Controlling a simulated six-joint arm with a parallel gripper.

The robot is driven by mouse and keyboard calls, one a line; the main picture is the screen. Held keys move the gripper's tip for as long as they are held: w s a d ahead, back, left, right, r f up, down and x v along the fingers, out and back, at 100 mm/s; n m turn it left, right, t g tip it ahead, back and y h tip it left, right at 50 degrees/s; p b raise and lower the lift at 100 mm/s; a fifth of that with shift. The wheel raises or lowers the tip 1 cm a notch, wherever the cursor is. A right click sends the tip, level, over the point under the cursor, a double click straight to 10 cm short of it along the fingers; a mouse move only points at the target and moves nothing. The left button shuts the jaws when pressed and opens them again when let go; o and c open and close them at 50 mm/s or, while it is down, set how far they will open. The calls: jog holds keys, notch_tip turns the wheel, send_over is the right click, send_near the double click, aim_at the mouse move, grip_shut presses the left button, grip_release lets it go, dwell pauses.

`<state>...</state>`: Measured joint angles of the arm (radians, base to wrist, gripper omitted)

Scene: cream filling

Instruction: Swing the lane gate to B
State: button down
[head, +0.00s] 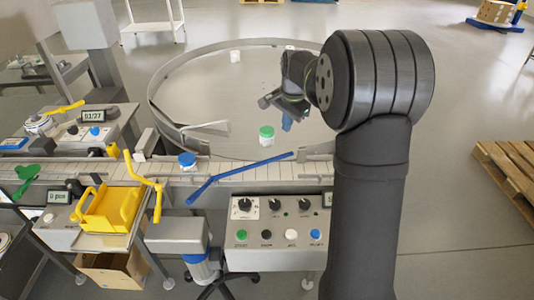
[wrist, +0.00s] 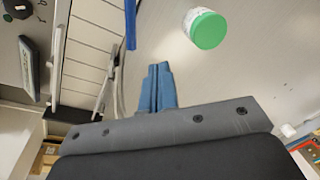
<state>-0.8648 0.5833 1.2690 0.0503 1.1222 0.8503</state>
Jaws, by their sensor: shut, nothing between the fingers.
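A long blue bar (head: 240,177), which looks like the lane gate, lies slantwise across the conveyor, its right end near the round table's edge. Part of a blue bar also shows at the top of the wrist view (wrist: 130,22). No A or B marks are readable. My gripper (head: 287,124) is above the round table, up and left of the arm column, apart from the bar. In the wrist view its blue fingers (wrist: 158,78) are together and empty. A green-lidded jar (head: 266,137) stands on the round table near the gripper; it also shows in the wrist view (wrist: 207,30).
A blue-lidded jar (head: 187,164) stands on the conveyor (head: 230,184) left of the bar. A control panel (head: 275,232) with knobs and buttons is in front; a yellow tray (head: 112,212) is left.

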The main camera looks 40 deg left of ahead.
aim_at(261, 155)
jog(key=s+a+n+y, duration=0.1)
jog(key=s+a+n, duration=0.1)
jog(key=s+n, duration=0.5)
jog(key=n, duration=0.6)
jog(key=shift+r+n, duration=0.15)
jog(key=shift+n, duration=0.25)
jog(key=shift+a+y, duration=0.1)
jog(key=shift+y, duration=0.2)
jog(key=x, duration=0.9)
jog(key=shift+w+f, duration=0.15)
jog(key=shift+f, duration=0.3)
jog(key=shift+s+d+r, duration=0.15)
jog(key=shift+s+d, duration=0.05)
jog(key=shift+d, duration=0.35)
jog(key=shift+s+d+r, duration=0.1)
jog(key=shift+s+d, duration=0.1)
jog(key=shift+d, duration=0.4)
jog(key=shift+s+d+r, duration=0.15)
jog(key=shift+s+d, duration=0.05)
jog(key=shift+d, duration=0.35)
